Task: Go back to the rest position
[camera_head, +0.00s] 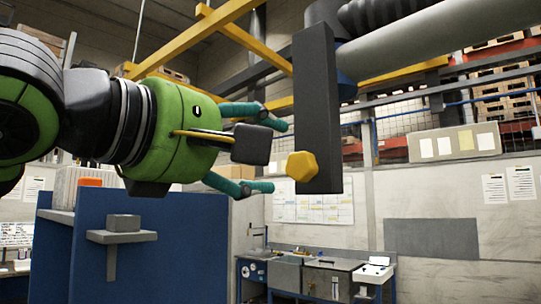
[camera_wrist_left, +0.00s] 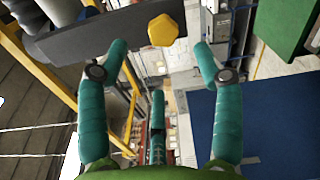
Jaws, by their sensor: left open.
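A dark grey upright bar (camera_head: 316,90) hangs in the middle of the head view, with a yellow knob (camera_head: 301,171) near its lower end. My left gripper (camera_head: 279,156), green with teal fingers, points right toward the bar, its tips just short of the knob in the picture. The fingers are spread and nothing is between them. In the left wrist view, the knob (camera_wrist_left: 163,30) shows beyond the gap between the fingertips (camera_wrist_left: 160,50), on the bar (camera_wrist_left: 95,38). My right gripper is not in view.
A thick grey tube (camera_head: 430,40) runs right from the bar's upper part. A blue partition (camera_head: 170,245) with a small grey shelf (camera_head: 122,237) stands below my left arm. Workbenches with a sink (camera_head: 330,275) stand at the back wall.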

